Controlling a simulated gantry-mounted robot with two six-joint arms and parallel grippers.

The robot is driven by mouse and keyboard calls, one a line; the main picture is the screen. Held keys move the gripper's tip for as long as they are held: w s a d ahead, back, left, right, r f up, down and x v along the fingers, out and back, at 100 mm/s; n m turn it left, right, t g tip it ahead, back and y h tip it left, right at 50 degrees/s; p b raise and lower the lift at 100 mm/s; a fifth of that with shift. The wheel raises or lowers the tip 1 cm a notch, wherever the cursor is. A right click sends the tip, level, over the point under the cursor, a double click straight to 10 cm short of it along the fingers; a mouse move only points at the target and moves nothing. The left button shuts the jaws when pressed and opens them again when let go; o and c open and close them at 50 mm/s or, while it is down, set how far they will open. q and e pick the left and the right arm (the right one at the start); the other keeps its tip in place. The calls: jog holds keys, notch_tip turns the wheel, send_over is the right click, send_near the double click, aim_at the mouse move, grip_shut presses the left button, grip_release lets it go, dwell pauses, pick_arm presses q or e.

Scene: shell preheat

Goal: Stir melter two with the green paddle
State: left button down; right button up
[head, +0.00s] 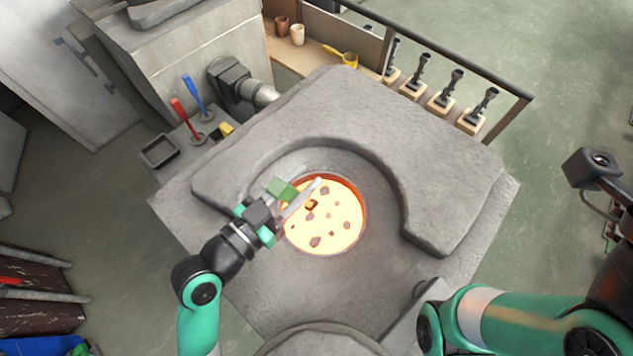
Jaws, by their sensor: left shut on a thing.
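The melter (343,237) is a round opening in the grey stone block, full of glowing yellow-orange melt with several dark lumps; no number shows on it. My left gripper (297,187) is over the left edge of this opening. It is shut on the green paddle (282,189), whose green handle shows between the grey fingers. The paddle's lower part is mostly hidden by the gripper, and I cannot tell how deep it reaches. My right arm comes in at the lower right; its gripper is not in view.
A red-handled tool (184,115) and a blue-handled tool (195,93) stand on a ledge at the left, near a dark square tray (159,151). A raised stone rim (420,170) curves behind the melter. Several dark-handled tools stand along a railed shelf at upper right.

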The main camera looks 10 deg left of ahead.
pick_arm(q)
jog(key=shift+r, duration=0.1)
jog(key=shift+s+a+p, duration=0.1)
jog(key=shift+s+a, duration=0.15)
jog(key=shift+s, duration=0.4)
jog(key=shift+s+a+p, duration=0.1)
jog(key=shift+s+a, duration=0.1)
jog(key=shift+s, duration=0.5)
jog(key=shift+s+a+p, duration=0.1)
jog(key=shift+s+a, duration=0.15)
jog(key=shift+s, duration=0.4)
jog(key=s+d, duration=0.1)
jog(key=s+d+p, duration=0.1)
jog(key=d, duration=0.1)
jog(key=shift+s+d, duration=0.15)
jog(key=shift+s, duration=0.05)
